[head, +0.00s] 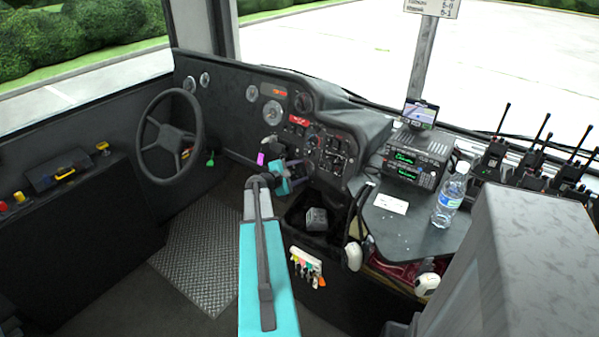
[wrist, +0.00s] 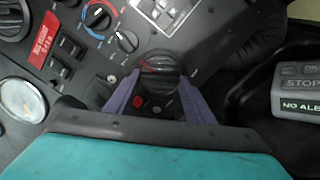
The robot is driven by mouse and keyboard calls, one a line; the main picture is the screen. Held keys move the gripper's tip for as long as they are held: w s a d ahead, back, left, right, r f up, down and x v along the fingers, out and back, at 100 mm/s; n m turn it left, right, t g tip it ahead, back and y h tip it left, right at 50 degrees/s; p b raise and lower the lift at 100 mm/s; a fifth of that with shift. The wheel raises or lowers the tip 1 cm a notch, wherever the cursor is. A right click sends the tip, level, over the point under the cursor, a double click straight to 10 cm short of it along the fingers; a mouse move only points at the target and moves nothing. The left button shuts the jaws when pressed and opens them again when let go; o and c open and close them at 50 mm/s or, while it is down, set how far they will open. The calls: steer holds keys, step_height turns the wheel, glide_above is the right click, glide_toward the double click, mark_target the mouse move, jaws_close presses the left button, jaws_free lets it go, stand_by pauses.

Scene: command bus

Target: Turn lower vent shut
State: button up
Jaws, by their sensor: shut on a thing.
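The lower vent (wrist: 159,64) is a dark round louvred vent low on the dashboard panel. In the wrist view it sits between the two purple fingers of my gripper (wrist: 159,78), with one finger against each side. My gripper is shut on the vent. In the head view my gripper (head: 293,174) reaches the lower part of the dashboard, and it and the arm hide most of the vent. How far the vent's slats are turned is hard to tell.
Knobs (wrist: 127,41) and rocker switches (wrist: 62,68) lie close by on the panel. A steering wheel (head: 168,138) is to the left. An open bin (head: 316,219) is below right. A counter (head: 412,232) with a bottle (head: 449,197) and radios stands to the right.

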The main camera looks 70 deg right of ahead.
steer(key=shift+n, duration=0.5)
steer(key=o, duration=0.8)
steer(key=shift+a, duration=0.1)
steer(key=b+v, duration=0.1)
steer(key=v, duration=1.2)
steer(key=shift+w+a+b, duration=0.1)
steer(key=shift+a+b, duration=0.2)
steer(key=shift+a, duration=0.05)
